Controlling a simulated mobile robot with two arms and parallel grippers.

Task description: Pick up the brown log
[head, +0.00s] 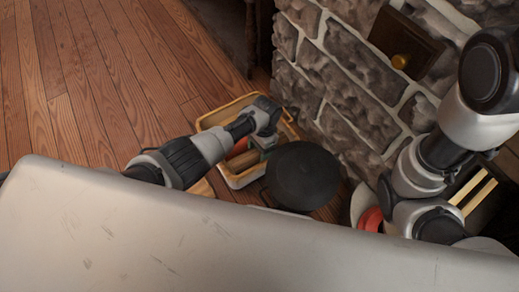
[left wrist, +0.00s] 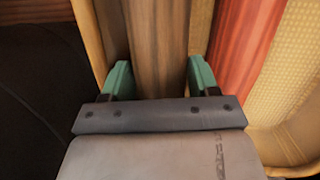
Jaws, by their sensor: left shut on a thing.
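The brown log (left wrist: 155,45) lies lengthwise between the green fingertips of my left gripper (left wrist: 158,80) in the left wrist view. The gripper is shut on it. In the head view my left gripper (head: 264,140) reaches down into a pale yellow basket (head: 226,118) on the floor, and the arm hides most of what it holds. A red log (left wrist: 245,45) lies just right of the brown log inside the basket. My right gripper is not visible; only parts of the right arm show at the right of the head view.
A dark round object (head: 303,176) stands right beside the basket. A rough stone wall (head: 345,85) with a small dark wooden box and brass knob (head: 400,61) rises behind. A red item (head: 370,219) lies near my right arm. Open plank floor (head: 90,90) lies to the left.

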